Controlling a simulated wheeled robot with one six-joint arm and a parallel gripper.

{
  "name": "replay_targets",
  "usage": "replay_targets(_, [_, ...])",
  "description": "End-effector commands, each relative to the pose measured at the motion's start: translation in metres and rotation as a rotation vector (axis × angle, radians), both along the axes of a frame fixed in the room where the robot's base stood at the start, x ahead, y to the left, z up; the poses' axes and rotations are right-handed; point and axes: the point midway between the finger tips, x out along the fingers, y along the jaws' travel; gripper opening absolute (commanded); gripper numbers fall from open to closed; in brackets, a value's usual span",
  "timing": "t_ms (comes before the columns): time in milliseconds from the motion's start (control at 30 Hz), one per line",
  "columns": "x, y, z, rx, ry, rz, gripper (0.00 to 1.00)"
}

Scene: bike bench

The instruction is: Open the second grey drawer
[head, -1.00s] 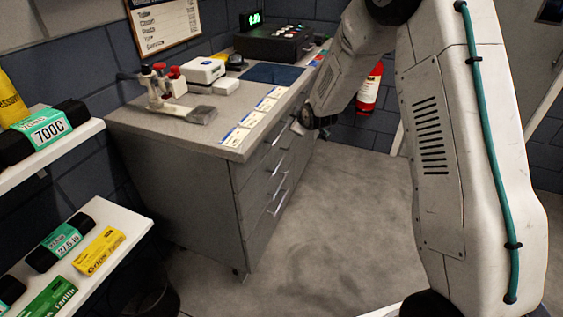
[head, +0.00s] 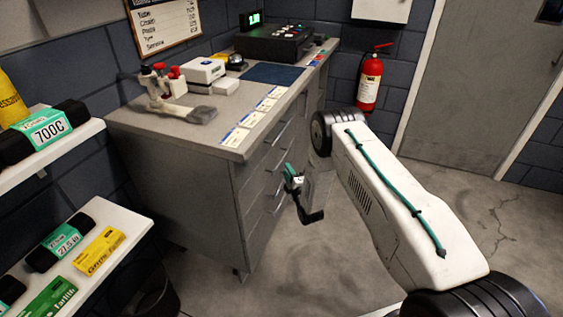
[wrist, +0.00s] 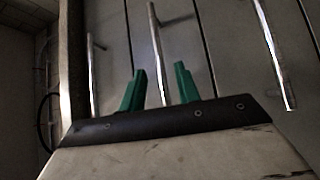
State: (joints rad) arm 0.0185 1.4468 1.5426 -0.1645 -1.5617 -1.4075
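The grey drawers (head: 262,180) are stacked in the front of the grey bench, all looking shut, each with a slim metal bar handle. My gripper (head: 290,178) is in front of the stack at about middle height, partly covering the fronts. In the wrist view my gripper (wrist: 160,85) has its two green fingers apart, with nothing gripped. The middle of three nearby handles (wrist: 155,40) lines up with the gap between the fingers. Whether the bar is between the fingertips or just beyond them I cannot tell. Another handle (wrist: 272,50) lies to the right.
The bench top (head: 150,122) carries a clamp, a white box and a dark console. White shelves (head: 125,228) with boxed goods stand at the left. A red fire extinguisher (head: 370,80) hangs on the back wall. The floor (head: 320,270) before the drawers is clear.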

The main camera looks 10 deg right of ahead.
Motion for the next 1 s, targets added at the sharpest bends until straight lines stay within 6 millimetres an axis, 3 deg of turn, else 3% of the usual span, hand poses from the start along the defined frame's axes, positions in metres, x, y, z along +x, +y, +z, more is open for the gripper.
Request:
replay_targets(400, [0.060, 0.009, 0.009, 0.001, 0.000, 0.000, 0.32])
replay_targets(767, [0.068, 0.010, 0.010, 0.002, 0.002, 0.000, 0.32])
replay_targets(900, [0.068, 0.010, 0.011, 0.002, 0.002, 0.000, 0.00])
replay_targets(1000, [0.068, 0.010, 0.011, 0.002, 0.002, 0.000, 0.00])
